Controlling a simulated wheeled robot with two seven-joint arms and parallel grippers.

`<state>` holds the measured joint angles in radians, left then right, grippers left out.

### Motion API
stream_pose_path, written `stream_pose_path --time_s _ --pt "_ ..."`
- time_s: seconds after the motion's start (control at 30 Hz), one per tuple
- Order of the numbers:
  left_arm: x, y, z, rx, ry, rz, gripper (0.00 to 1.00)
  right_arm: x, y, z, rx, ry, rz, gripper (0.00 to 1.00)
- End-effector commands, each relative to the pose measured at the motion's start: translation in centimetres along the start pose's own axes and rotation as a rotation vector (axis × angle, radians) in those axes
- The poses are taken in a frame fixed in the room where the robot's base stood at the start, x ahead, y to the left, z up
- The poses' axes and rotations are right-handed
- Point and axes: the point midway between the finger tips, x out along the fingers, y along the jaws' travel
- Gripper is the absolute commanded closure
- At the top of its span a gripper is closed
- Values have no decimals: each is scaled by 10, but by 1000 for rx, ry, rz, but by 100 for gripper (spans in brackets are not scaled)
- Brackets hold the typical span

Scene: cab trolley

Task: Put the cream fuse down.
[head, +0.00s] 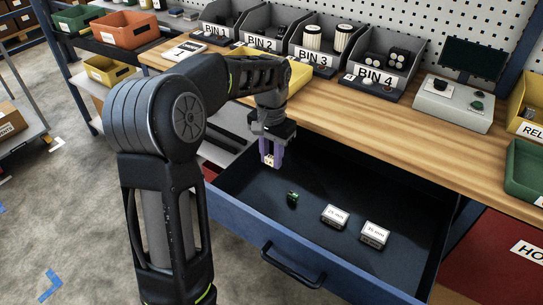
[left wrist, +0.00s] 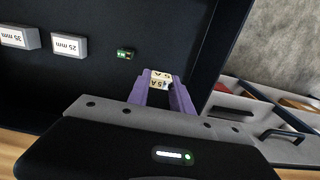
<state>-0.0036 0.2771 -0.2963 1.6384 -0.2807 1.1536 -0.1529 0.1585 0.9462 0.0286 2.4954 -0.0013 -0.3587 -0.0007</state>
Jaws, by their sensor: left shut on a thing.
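The cream fuse (left wrist: 159,82) is between the purple fingers of my left gripper (left wrist: 161,92) in the left wrist view; print ending in "5A" shows on it. In the head view my left gripper (head: 271,155) points down over the left part of the open drawer (head: 320,235), with the cream fuse (head: 268,160) at its fingertips. The fuse appears to be held above the drawer floor; the exact gap is hard to tell. My right gripper does not show.
In the drawer lie a small green part (head: 292,197), a box marked 25 mm (head: 334,216) and a box marked 35 mm (head: 375,234). Dark floor is bare around them. Labelled bins, including BIN 3 (head: 313,60), stand on the wooden bench (head: 400,125) behind.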

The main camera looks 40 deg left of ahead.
Motion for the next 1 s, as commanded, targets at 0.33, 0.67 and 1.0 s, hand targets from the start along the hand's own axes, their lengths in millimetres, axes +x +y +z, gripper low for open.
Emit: stream_pose_path --time_s 0.33,0.67,1.0 --pt "15 61 -19 18 -3 1 100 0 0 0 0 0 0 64" --pt "41 169 -32 24 -2 -1 100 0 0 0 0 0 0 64" --pt "42 174 -32 21 0 0 100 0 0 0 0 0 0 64"
